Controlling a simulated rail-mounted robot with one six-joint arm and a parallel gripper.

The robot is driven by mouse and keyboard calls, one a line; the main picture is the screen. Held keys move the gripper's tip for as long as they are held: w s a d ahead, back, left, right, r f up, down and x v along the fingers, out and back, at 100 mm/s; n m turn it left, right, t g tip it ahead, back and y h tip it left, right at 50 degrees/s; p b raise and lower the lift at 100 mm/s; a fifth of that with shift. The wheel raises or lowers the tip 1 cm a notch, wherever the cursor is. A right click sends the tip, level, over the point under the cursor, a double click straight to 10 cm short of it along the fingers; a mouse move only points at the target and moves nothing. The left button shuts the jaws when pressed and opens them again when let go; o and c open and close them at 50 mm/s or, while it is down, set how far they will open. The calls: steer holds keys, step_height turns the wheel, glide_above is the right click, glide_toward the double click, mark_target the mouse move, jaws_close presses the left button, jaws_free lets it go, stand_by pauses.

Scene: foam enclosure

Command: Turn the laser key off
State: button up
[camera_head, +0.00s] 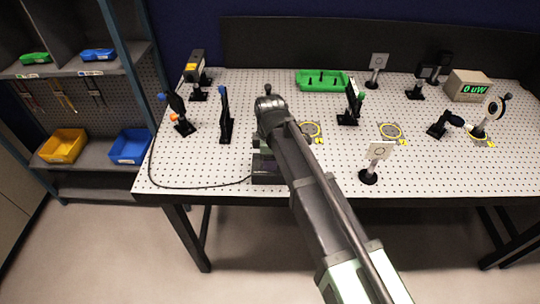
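A dark box (267,172) sits at the front edge of the table, partly covered by my arm. A black cable runs from it to the left and up towards a dark mount with a blue knob and an orange part (177,112). The box looks like the laser's control unit, but I cannot make out a key on it. My arm reaches in from the lower right, and its wrist is above and just behind the box. My gripper's fingers are hidden by my arm, so I cannot tell their opening or whether they touch anything.
The perforated optical table (220,165) carries several mounts, a green tray (322,80) and a meter reading "0 uW" (468,86). A white plate on a post (375,160) stands right of my arm. Shelves at left hold a yellow bin (63,146) and a blue bin (130,146).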

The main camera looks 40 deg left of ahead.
step_height(320, 180, up, 11)
steer(key=p, duration=1)
steer(key=shift+p, duration=0.4)
steer(key=shift+f, duration=0.1)
steer(key=d+f+m+b, duration=0.2)
steer(key=d+m, duration=1)
steer(key=d, duration=1.3)
steer(key=w+d+f+m+b, duration=0.1)
steer(key=d+m, duration=1.2)
steer(key=d, duration=1.3)
steer(key=shift+d+f+b, duration=0.15)
steer(key=shift+f+b, duration=0.55)
